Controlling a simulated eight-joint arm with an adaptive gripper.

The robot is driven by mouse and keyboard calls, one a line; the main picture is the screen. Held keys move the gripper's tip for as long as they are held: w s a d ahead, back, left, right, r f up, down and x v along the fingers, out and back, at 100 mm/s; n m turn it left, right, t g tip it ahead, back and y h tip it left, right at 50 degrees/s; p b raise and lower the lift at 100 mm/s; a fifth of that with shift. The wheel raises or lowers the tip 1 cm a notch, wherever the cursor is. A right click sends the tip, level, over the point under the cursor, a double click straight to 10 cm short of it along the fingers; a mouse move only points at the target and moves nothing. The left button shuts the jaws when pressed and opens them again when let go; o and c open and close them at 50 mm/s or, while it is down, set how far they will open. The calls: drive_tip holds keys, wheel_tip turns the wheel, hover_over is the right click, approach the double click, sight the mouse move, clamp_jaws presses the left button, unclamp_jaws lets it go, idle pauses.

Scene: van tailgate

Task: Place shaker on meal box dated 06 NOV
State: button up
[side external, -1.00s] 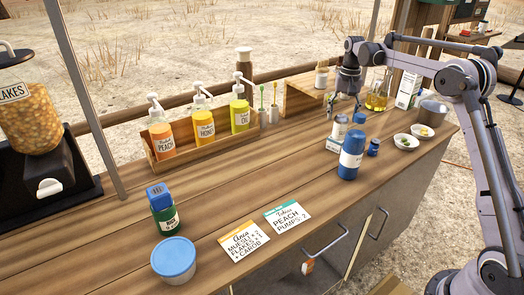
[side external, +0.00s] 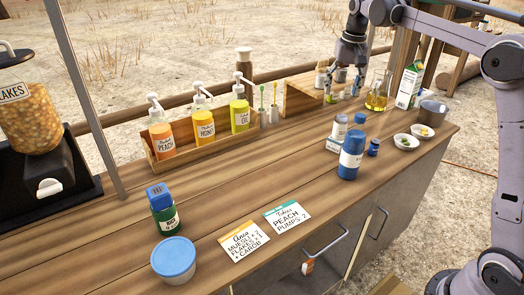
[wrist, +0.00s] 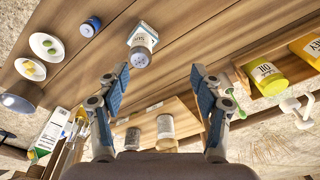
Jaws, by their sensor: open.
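My gripper (side external: 344,94) is open and empty, in front of the wooden stand at the back right. In the wrist view its two fingers (wrist: 160,72) are spread apart with nothing between their tips. A small white-and-blue box (side external: 333,146) sits on the counter, with a pale, grey-capped shaker-like container (side external: 340,126) at it. The wrist view shows this box (wrist: 146,32) and grey cap (wrist: 140,60) beyond the fingertips. No date is readable. Two labelled jars (wrist: 165,127) (wrist: 131,139) stand by the wooden stand, below the fingers in the wrist picture.
A large blue bottle (side external: 350,160) stands just in front of the box, and a small blue jar (side external: 374,147) is right of it. Two white bowls (side external: 406,142), an oil flask (side external: 377,95) and a carton (side external: 409,87) are farther right. Pump bottles (side external: 203,130) stand left.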

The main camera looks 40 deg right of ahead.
drive_tip(key=s+a+n+t, duration=0.3)
drive_tip(key=s+a+n, duration=0.1)
drive_tip(key=s+a, duration=0.7)
drive_tip(key=s+a+f+n+t, duration=0.1)
drive_tip(key=s+a+f, duration=0.2)
drive_tip(key=s, duration=0.3)
drive_tip(key=s+a+f+n+t, duration=0.1)
drive_tip(key=s+a+f+n, duration=0.1)
drive_tip(key=s+f, duration=0.4)
drive_tip(key=shift+s+a+t, duration=0.35)
drive_tip(key=shift+a+t, duration=0.05)
drive_tip(key=shift+a, duration=0.5)
